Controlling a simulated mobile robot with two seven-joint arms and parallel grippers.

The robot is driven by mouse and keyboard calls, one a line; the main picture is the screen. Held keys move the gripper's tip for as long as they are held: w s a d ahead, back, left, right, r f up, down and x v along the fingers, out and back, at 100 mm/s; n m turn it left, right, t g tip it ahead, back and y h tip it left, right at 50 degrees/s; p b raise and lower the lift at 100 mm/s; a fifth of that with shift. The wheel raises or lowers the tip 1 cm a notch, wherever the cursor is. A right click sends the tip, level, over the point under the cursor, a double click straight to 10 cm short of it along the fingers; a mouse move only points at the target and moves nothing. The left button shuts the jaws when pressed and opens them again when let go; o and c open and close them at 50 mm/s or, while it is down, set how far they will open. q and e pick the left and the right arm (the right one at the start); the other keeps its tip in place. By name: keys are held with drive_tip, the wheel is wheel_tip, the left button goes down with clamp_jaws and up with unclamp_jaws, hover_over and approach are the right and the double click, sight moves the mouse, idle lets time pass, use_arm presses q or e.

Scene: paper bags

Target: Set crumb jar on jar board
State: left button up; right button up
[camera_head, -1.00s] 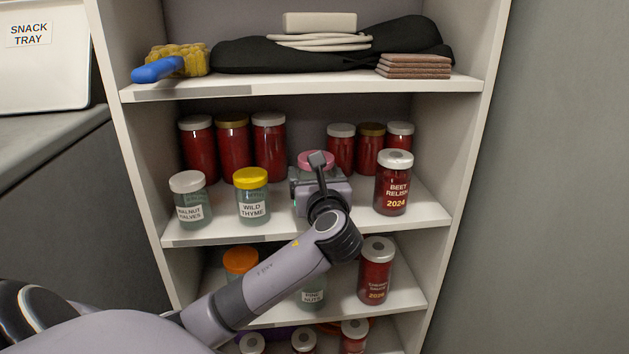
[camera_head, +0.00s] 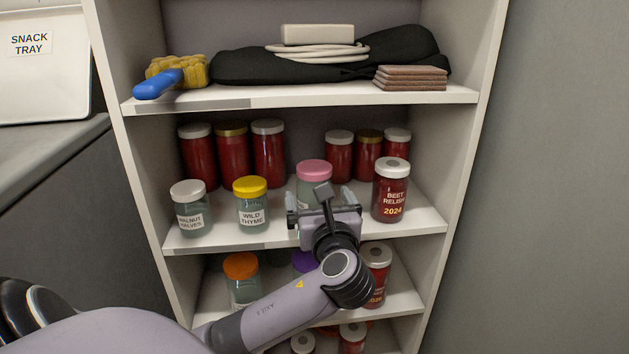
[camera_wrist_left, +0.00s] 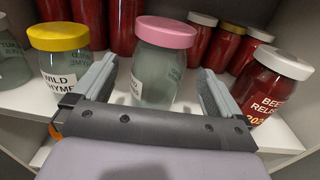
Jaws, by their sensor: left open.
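A greenish glass jar with a pink lid (camera_head: 313,173) stands upright on the middle shelf; its label is mostly hidden, so I cannot tell whether it is the crumb jar. My left gripper (camera_head: 324,205) is just in front of it, low at the shelf's front edge, open. In the left wrist view the pink-lidded jar (camera_wrist_left: 160,62) stands beyond and between the two open fingers (camera_wrist_left: 157,85), with nothing gripped. I cannot make out a jar board. My right gripper is not in view.
The wild thyme jar (camera_head: 251,205) and walnut halves jar (camera_head: 190,210) stand left, the beet relish jar (camera_head: 390,190) close right. Several red jars (camera_head: 233,155) line the back. The shelf above (camera_head: 300,95) limits height. An orange-lidded jar (camera_head: 241,275) stands on the shelf below.

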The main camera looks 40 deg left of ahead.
use_arm(q)
drive_tip(key=p+v, duration=0.1)
drive_tip(key=v, duration=0.4)
drive_tip(key=shift+s+d, duration=0.2)
drive_tip(key=shift+s, duration=0.1)
